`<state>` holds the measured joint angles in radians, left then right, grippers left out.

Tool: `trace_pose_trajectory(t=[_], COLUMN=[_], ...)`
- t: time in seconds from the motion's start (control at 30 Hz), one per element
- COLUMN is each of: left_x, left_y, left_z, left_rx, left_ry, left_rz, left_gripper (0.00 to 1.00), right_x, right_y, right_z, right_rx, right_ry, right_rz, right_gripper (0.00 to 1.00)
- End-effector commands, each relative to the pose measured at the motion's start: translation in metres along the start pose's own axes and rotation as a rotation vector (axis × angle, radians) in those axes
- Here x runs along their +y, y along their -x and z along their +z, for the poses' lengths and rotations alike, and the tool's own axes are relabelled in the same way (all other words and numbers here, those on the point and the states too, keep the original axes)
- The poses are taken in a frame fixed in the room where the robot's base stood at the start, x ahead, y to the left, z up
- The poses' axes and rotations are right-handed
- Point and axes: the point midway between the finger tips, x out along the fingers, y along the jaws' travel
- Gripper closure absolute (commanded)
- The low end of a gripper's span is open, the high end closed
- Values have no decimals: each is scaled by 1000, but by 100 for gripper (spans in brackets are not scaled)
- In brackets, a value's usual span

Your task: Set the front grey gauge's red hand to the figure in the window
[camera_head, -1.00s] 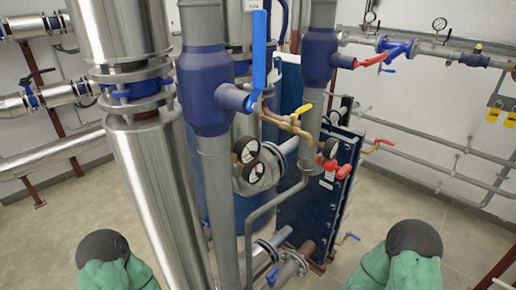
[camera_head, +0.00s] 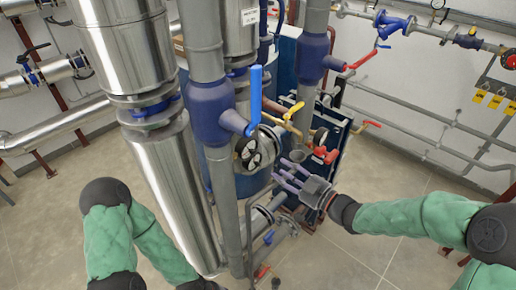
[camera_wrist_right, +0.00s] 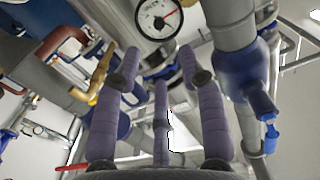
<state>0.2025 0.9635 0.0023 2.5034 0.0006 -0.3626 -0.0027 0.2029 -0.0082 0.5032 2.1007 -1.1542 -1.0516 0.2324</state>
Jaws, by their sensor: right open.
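A dark-rimmed gauge pair (camera_head: 247,152) sits on the piping right of the grey vertical pipe in the head view; I cannot tell which is the front grey one. In the right wrist view a round gauge (camera_wrist_right: 158,16) with a white face and a red hand shows at the top, cut by the frame edge. The figure in a window cannot be read. My right gripper (camera_head: 283,174) is open and empty, its purple-grey fingers right of and below the gauge pair. In the right wrist view its fingers (camera_wrist_right: 160,68) point up toward the gauge, apart from it.
A blue lever valve (camera_head: 255,100) and a yellow-handled valve (camera_head: 293,110) are above the right gripper. Red handles (camera_head: 326,154) are close to its right. A white label (camera_head: 250,16) is on a steel cylinder. The floor (camera_head: 355,255) at lower right is clear.

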Motion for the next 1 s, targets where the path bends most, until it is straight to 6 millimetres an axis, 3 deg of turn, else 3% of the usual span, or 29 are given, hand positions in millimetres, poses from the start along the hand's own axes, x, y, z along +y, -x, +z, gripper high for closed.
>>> trace_pose_trajectory(t=[0.6, 1.0], left_x=[-1, -1], left_y=[-4, -4], left_z=[0, 0], left_rx=[0, 0], left_ry=[0, 0], left_rz=[0, 0], left_gripper=[60, 60], right_x=[-1, 0], right_y=[-91, -106], right_z=[2, 1], right_rx=[-1, -1], right_ry=[-1, 0], right_rz=[-2, 1], right_gripper=[59, 59])
